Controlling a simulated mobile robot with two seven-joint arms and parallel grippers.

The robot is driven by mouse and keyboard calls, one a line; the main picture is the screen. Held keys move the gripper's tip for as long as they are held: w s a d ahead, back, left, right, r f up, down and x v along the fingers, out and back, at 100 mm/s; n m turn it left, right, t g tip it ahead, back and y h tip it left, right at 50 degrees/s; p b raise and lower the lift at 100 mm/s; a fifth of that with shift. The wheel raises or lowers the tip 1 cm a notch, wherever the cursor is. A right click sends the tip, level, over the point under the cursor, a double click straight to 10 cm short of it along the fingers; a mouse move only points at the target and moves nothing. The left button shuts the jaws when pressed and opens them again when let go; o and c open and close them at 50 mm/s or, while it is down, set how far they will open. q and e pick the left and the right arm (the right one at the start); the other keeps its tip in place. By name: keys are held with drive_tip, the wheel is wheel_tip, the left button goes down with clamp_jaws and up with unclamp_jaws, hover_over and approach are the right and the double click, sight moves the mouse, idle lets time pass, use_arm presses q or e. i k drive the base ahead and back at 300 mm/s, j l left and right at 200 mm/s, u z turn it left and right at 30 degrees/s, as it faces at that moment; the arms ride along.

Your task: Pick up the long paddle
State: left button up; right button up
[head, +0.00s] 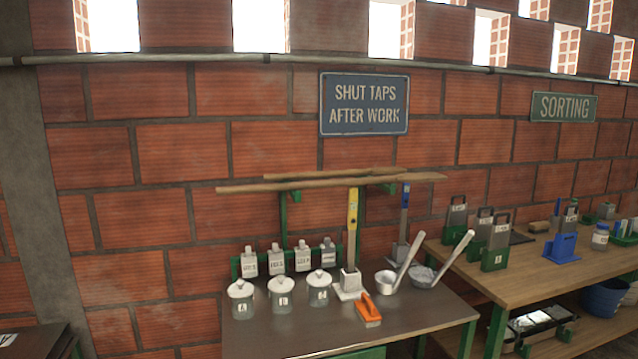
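A long wooden paddle (320,183) lies nearly level across green brackets (296,195) in front of the brick wall. Its right end is wider and flatter, near the blue-topped upright tool. A second, thinner wooden pole (310,174) lies just behind and above it. I cannot tell for sure which of the two is the long paddle; the front one looks longer. Neither of my grippers is in the head view.
Below stands a metal-topped table (255,335) with lidded jars (281,294), small bottles (303,260), upright tools (351,240), ladles (405,265) and an orange-handled brush (368,310). A wooden sorting table (490,265) stands to the right. The wall left of the rack is bare.

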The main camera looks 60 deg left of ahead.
sight(421, 177)
drive_tip(key=u, duration=1.85)
drive_tip(key=i+j+z, duration=0.1)
drive_tip(key=j, duration=0.3)
drive_tip(key=i+j+z, duration=0.1)
drive_tip(key=j, duration=0.3)
drive_tip(key=i+j+z, duration=0.1)
drive_tip(key=i+j, duration=0.15)
drive_tip(key=j, duration=0.15)
drive_tip(key=i+j+z, duration=0.1)
drive_tip(key=j, duration=0.35)
drive_tip(key=i+j+z, duration=0.1)
drive_tip(key=j, duration=0.3)
